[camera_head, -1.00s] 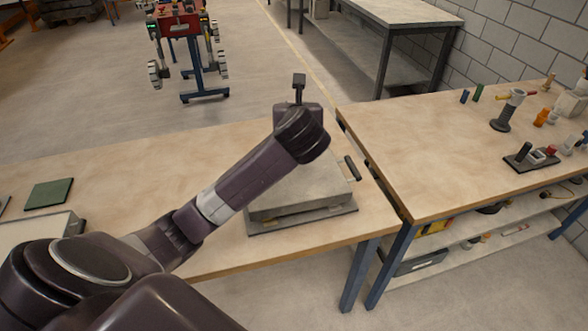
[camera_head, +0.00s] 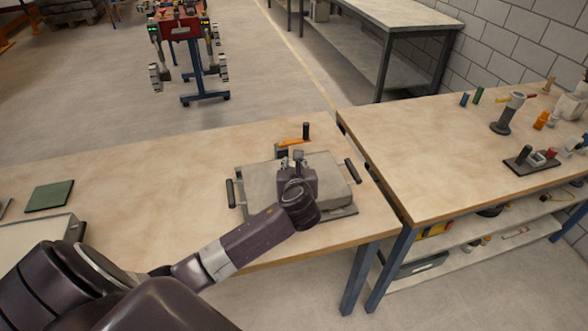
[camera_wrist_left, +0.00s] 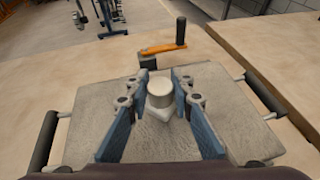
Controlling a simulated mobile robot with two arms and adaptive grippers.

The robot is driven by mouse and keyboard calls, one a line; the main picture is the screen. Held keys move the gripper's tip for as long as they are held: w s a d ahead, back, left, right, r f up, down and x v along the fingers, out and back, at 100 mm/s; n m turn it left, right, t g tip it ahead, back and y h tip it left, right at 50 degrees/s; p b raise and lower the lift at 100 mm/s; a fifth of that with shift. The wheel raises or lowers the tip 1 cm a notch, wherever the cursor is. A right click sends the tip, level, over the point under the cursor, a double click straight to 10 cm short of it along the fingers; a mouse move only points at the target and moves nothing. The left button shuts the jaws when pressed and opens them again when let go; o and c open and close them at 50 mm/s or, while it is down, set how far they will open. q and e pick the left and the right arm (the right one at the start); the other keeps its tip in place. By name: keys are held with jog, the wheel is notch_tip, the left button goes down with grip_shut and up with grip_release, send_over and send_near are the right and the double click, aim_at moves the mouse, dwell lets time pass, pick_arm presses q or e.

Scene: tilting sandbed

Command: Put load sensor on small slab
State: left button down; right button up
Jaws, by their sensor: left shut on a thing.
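My left gripper (camera_head: 298,156) is over the middle of the sandbed (camera_head: 335,172), a grey bed in a flat box on the near bench. In the left wrist view its blue-padded fingers (camera_wrist_left: 160,88) are shut on a short pale grey cylinder, which I take for the load sensor (camera_wrist_left: 160,92). A small pale pointed block (camera_wrist_left: 163,117) shows under the cylinder. I cannot tell whether it is the small slab or part of the sensor, nor whether the sensor touches what is below. My right gripper is not in view.
The sandbed has a black handle on its left (camera_head: 231,193) and right (camera_head: 352,171). An orange crank (camera_head: 291,142) with a black knob stands behind it. A green mat (camera_head: 49,195) lies at the left. The bench between is clear. A second bench (camera_head: 430,150) holds tools.

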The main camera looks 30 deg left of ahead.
pick_arm(q)
jog(key=shift+f, duration=1.05)
jog(key=c, duration=1.7)
grip_release()
jog(key=shift+f, duration=0.1)
jog(key=v, duration=1.2)
